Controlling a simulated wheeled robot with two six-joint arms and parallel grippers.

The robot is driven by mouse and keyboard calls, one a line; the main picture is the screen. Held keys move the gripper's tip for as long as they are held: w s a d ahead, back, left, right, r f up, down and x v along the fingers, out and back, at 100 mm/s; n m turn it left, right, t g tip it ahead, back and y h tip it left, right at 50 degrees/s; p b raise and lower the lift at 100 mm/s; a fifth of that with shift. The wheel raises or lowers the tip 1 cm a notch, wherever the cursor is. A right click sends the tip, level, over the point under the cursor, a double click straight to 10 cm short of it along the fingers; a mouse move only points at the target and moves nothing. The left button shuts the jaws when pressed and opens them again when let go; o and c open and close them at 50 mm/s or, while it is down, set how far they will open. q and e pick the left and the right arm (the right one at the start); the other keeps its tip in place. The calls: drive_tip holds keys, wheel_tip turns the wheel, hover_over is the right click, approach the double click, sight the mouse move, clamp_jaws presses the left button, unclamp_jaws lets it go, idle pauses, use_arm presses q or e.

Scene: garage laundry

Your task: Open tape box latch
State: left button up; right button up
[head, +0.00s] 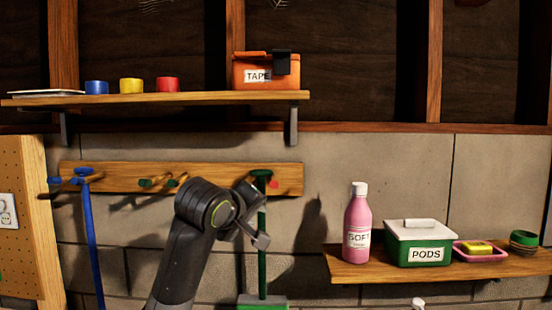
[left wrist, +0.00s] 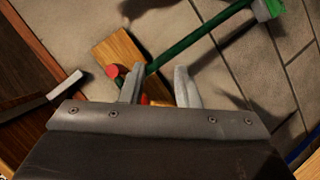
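The orange tape box (head: 265,80), with a white TAPE label, stands near the right end of the upper shelf. Its black latch (head: 282,63) sits at the top right of the front; whether it is fastened cannot be told. My left gripper (head: 256,222) is below the shelf, in front of the green broom handle, well apart from the box. In the left wrist view my left gripper (left wrist: 160,88) has its two fingers apart, with nothing clearly held. The box and latch are not clearly seen there. My right gripper is not in view.
The upper shelf (head: 200,98) also bears blue, yellow and red rolls; a bracket (head: 291,125) hangs under its right end. A peg board (head: 115,177) holds blue and green handles. The lower right shelf (head: 400,270) bears a pink bottle (head: 357,220) and a PODS box (head: 420,243).

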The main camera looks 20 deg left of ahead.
use_arm(q)
drive_tip(key=s+d+r+n+t+h, duration=0.1)
drive_tip(key=s+r+n, duration=0.1)
drive_tip(key=r, duration=0.9)
drive_tip(key=s+r+n+t, duration=0.1)
drive_tip(key=s+r+t, duration=0.15)
drive_tip(key=r, duration=0.75)
drive_tip(key=n+t, duration=0.1)
drive_tip(key=n, duration=0.2)
approach(279, 51)
drive_tip(key=shift+h, duration=0.3)
drive_tip(key=shift+w+d+p, duration=0.15)
drive_tip(key=shift+w+p, duration=1.9)
drive_tip(key=shift+p, duration=0.6)
drive_tip(key=shift+w+d+p, duration=0.15)
drive_tip(key=shift+w+p, duration=1.95)
drive_tip(key=shift+p, duration=0.5)
drive_tip(key=shift+c, duration=0.4)
clamp_jaws()
